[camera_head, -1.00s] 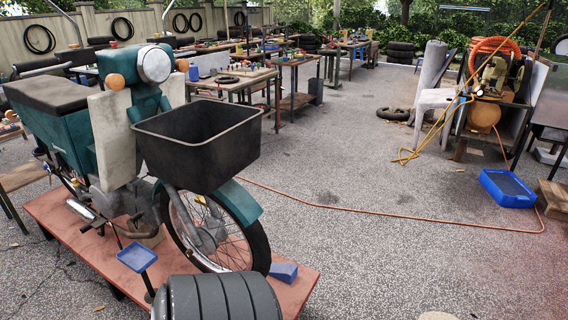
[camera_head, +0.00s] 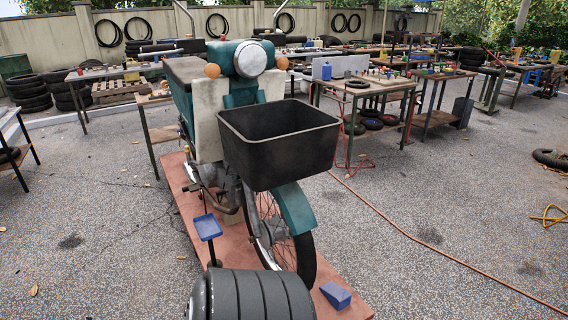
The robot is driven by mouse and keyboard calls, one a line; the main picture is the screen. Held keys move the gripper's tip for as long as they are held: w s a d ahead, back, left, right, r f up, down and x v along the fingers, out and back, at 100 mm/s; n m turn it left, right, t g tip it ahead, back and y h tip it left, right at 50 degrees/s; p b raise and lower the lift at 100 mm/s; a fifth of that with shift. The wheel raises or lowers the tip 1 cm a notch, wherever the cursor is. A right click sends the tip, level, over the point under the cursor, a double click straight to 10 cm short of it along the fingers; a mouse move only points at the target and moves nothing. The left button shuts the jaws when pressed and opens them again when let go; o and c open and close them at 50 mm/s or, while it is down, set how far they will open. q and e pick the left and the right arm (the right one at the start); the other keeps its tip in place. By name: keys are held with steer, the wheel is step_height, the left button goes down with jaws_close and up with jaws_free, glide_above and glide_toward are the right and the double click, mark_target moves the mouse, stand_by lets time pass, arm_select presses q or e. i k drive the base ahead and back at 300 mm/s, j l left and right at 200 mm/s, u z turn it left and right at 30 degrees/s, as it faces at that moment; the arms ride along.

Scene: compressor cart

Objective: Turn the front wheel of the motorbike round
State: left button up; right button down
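The motorbike (camera_head: 237,105) is green and cream, with a round headlight and a black front basket (camera_head: 279,142). It stands on a low red-brown platform (camera_head: 183,196), right of the picture's middle at its front end. Its front wheel (camera_head: 307,258), spoked with a black tyre, shows under a green mudguard (camera_head: 294,208). The basket hides the top of the fork. Neither of my grippers is in view.
An orange hose (camera_head: 430,247) crosses the open floor at right.

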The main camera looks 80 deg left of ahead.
mark_target(304, 243)
steer(key=i+u, duration=0.25)
steer(key=u, duration=0.2)
steer(key=i+u, duration=0.25)
steer(key=u, duration=0.15)
steer(key=i+u, duration=0.2)
steer(key=u, duration=0.25)
steer(key=i+l+u, duration=0.2)
steer(key=u, duration=0.2)
steer(key=i+l+u, duration=0.2)
steer(key=u, duration=0.25)
